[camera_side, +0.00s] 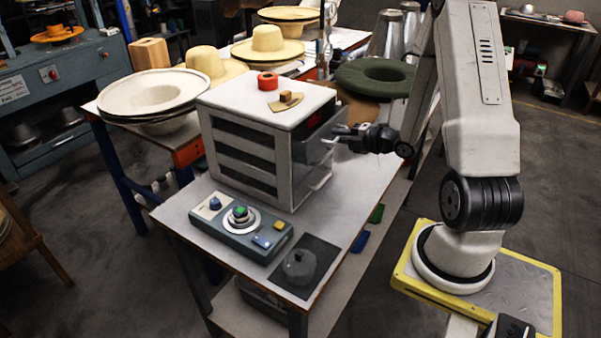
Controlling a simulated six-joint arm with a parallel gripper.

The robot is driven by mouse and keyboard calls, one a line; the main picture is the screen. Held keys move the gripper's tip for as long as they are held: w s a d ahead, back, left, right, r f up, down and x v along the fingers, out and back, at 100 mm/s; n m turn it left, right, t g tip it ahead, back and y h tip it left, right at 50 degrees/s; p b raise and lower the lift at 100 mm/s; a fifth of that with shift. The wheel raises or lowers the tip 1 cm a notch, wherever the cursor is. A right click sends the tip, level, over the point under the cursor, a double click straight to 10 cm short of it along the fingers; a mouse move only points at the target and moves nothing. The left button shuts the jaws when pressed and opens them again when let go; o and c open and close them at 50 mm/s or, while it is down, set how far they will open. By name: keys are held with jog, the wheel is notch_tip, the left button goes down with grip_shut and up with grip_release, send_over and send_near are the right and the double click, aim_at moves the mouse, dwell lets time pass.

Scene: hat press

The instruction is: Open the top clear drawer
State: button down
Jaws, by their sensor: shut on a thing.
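A white drawer unit (262,104) stands on the grey work table, its drawer side facing right toward my arm. The top clear drawer (322,137) is see-through and hard to make out; its front seems to stand out somewhat from the unit, but I cannot tell how far. My gripper (336,136) is at the upper right of the unit, level with this drawer, and is shut on its handle. The handle itself is mostly hidden by the fingers. A lower drawer handle (321,182) shows below, apart from my gripper.
A red tape roll (268,81) and a small wooden piece (286,100) lie on the unit. A control box (238,226) and a dark mat (325,255) with a grey lidded object (300,266) are in front. A green hat (374,76) and straw hats (267,45) stand behind.

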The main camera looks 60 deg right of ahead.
jog(key=c, duration=1)
grip_release()
jog(key=shift+s, duration=0.15)
notch_tip(320, 180, up, 8)
jog(key=s, duration=0.2)
jog(key=shift+s+f, duration=0.2)
jog(key=shift+s, duration=0.15)
